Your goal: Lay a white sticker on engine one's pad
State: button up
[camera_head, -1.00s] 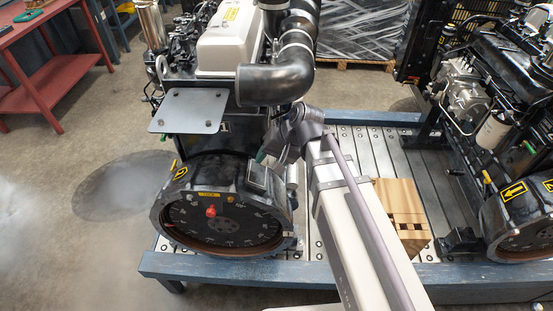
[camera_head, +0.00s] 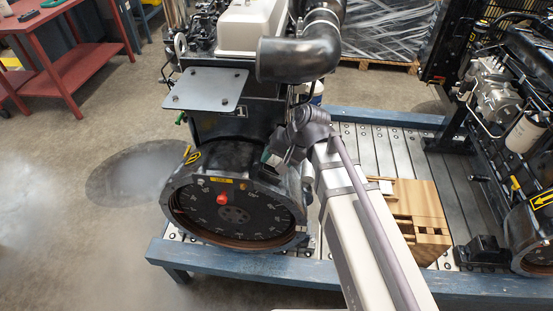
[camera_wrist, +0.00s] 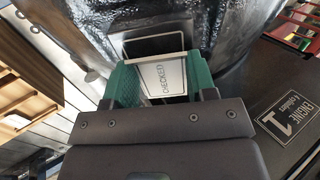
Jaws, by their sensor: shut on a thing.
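My gripper (camera_wrist: 161,76) is shut on a white sticker (camera_wrist: 164,78) with a grey border and the word CHECKED, held between its green fingers in the wrist view. A dark rectangular pad (camera_wrist: 153,45) with a pale rim lies just beyond the sticker, on the black curved housing (camera_wrist: 225,30). The sticker's front edge overlaps the pad's near part in that view; I cannot tell whether they touch. In the head view my gripper (camera_head: 275,154) is at the upper right of engine one's round housing (camera_head: 235,205). The sticker and pad are not clear there.
A grey bracket plate (camera_head: 207,88) and a black elbow pipe (camera_head: 297,58) are above the housing. A wooden block with slots (camera_head: 425,215) sits on the slatted pallet right of my arm. Another engine stands far right.

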jog(key=o, duration=1.3)
jog(key=p+v, duration=0.6)
jog(key=v, duration=0.1)
dwell(0.3)
jog(key=s+d+h, duration=0.2)
jog(key=d, duration=0.2)
jog(key=s+d+f+h, duration=0.1)
jog(key=s+d+h, duration=0.1)
jog(key=d, duration=0.3)
jog(key=s+d+f+n+h, duration=0.1)
jog(key=s+d+h, duration=0.1)
jog(key=d, duration=0.3)
jog(key=shift+s+d+f+g, duration=0.1)
jog(key=shift+s+d+g, duration=0.05)
jog(key=shift+s, duration=0.2)
jog(key=shift+s+d+f+g, duration=0.1)
jog(key=shift+s+g, duration=0.05)
jog(key=shift+s, duration=0.25)
